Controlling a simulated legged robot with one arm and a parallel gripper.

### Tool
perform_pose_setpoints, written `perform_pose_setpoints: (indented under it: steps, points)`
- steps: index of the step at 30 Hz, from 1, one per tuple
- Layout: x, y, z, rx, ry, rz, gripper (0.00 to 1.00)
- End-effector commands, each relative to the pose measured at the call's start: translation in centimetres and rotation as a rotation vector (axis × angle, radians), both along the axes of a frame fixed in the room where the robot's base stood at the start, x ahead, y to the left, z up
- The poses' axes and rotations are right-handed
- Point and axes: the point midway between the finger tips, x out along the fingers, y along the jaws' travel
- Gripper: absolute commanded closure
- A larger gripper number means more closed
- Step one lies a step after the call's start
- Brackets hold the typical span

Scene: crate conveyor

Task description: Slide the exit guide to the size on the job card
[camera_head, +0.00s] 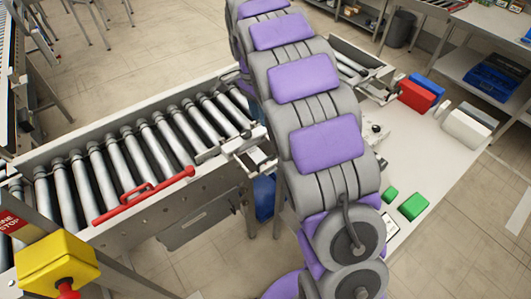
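A red rail with a raised handle (145,195) lies along the near side of the roller conveyor (190,200); it looks like the exit guide, but I cannot be sure. A small white card with dark marks (391,228) lies on the white side table, partly hidden by my arm; I cannot read it or tell whether it is the job card. My purple and grey arm crosses the middle of the view and hides part of the conveyor. My gripper cannot be made out.
Metal brackets (247,152) sit at the conveyor's near edge beside my arm. The white table (415,160) holds red (416,97), blue (428,84), white (467,130) and green (413,206) blocks. A yellow stop box (55,262) stands at the front left. The visible rollers are empty.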

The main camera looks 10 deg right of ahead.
Motion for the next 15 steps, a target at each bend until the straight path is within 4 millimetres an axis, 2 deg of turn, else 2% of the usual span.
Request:
perform_pose_setpoints:
  steps: [15]
  points:
    - [-1.9,-0.6,-10.1,-0.001,0.004,0.002,0.62]
